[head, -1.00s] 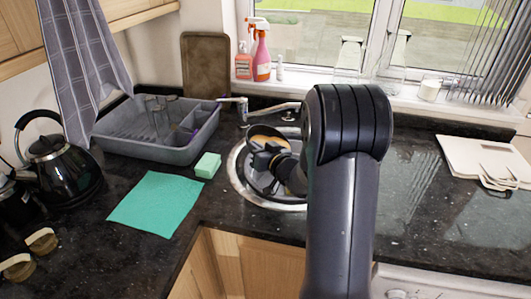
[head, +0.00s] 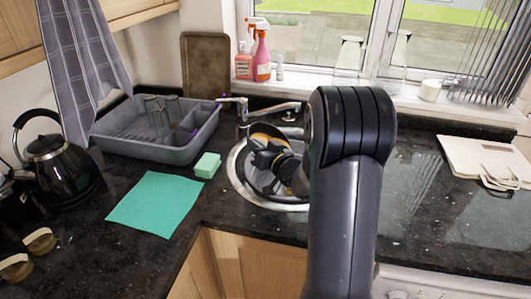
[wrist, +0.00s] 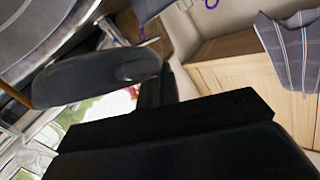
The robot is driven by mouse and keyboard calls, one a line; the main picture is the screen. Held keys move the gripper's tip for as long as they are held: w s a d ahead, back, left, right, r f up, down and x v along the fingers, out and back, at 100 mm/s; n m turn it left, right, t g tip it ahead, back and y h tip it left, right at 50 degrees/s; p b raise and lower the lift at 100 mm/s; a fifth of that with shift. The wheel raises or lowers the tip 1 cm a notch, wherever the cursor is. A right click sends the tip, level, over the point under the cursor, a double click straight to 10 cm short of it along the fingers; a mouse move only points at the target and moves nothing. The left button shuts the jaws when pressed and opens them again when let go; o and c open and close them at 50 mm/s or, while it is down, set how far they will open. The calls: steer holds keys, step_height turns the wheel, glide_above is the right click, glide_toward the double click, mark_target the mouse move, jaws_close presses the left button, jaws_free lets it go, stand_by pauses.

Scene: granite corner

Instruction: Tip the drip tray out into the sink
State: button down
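The drip tray (head: 268,130) shows as a tan and dark rounded piece over the round steel sink (head: 236,178) in the head view. It is tilted steeply, and my gripper and arm hide much of it. My gripper (head: 259,150) is over the sink, shut on the tray's edge as far as I can see. In the wrist view a dark finger crosses the left, with a thin brown edge (wrist: 14,95) at its tip, and grey round steel shows at top left. I cannot see what the tray holds.
The tap (head: 262,108) reaches over the back of the sink, close to the tray. A green sponge (head: 207,165), teal cloth (head: 157,204), grey dish rack (head: 175,148) and black kettle (head: 60,172) stand left. White boards (head: 485,160) lie far right. The worktop between is clear.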

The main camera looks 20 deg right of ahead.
steer(key=shift+d, duration=0.1)
stand_by(0.6)
steer(key=shift+s+d+r+t+b, duration=0.1)
steer(key=shift+r+t+b, duration=0.2)
steer(key=shift+b, duration=0.1)
steer(key=shift+s+d+r+m+t+b, duration=0.35)
steer(key=shift+r+m+t+b, duration=0.25)
steer(key=shift+m+b, duration=0.3)
stand_by(1.0)
steer(key=shift+s+d+r+m+t+b, duration=0.3)
steer(key=shift+d+r+m+t+b, duration=0.3)
steer(key=shift+b, duration=0.65)
steer(key=shift+s+d+r+m+t+b, duration=0.35)
steer(key=shift+m+t+b, duration=0.3)
steer(key=shift+b, duration=0.6)
stand_by(2.2)
